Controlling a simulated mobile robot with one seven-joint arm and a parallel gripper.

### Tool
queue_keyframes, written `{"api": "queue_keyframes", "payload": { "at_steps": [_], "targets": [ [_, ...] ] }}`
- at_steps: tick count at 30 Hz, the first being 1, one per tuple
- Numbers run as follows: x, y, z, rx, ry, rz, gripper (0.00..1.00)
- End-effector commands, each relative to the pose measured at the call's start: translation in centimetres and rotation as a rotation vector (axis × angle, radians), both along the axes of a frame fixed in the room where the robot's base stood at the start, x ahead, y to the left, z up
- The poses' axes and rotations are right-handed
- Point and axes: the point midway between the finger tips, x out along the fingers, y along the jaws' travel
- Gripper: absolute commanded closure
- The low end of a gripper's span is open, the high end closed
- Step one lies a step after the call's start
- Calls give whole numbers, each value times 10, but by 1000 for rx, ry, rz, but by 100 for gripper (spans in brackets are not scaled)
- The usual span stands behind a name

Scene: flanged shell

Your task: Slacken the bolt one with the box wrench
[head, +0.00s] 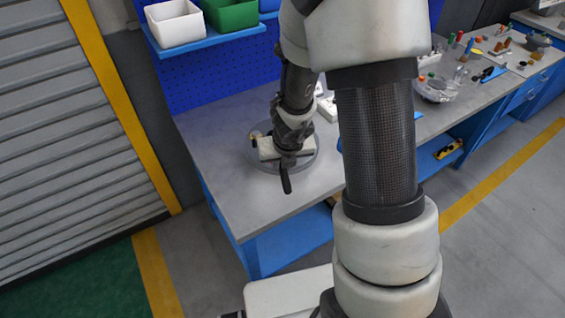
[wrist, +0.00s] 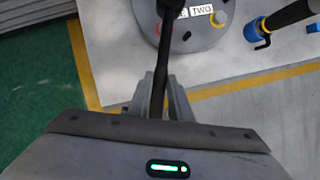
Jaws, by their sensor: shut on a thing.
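The flanged shell is a grey round disc (head: 254,160) lying on the bench. In the wrist view its flange (wrist: 205,42) carries a label ending in "E" and a label reading "TWO" (wrist: 202,10). A yellow ring (wrist: 218,19) and a red ring (wrist: 158,28) mark spots on it. My gripper (wrist: 160,103) is shut on the dark handle of the box wrench (wrist: 160,62), which reaches over the flange. The wrench's handle end (head: 286,184) hangs below my gripper in the head view. The wrench's far end is cut off, so its seating on bolt one cannot be told.
The grey bench top (head: 215,140) is clear left of the shell. A white bin (head: 175,25) and a green bin (head: 230,13) sit on a shelf behind. A blue-and-black tool (wrist: 275,25) lies right of the flange. Small tools clutter the bench's far right.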

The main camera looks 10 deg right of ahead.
Motion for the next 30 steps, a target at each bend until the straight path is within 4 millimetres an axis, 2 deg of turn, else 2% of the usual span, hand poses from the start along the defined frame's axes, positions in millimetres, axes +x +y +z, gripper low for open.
{"api": "queue_keyframes", "payload": {
  "at_steps": [17, 30],
  "targets": [
    [-5, 0, -1, 0, -9, -8, 100],
    [-5, 0, -45, -1, -10, -7, 100]
  ]
}}
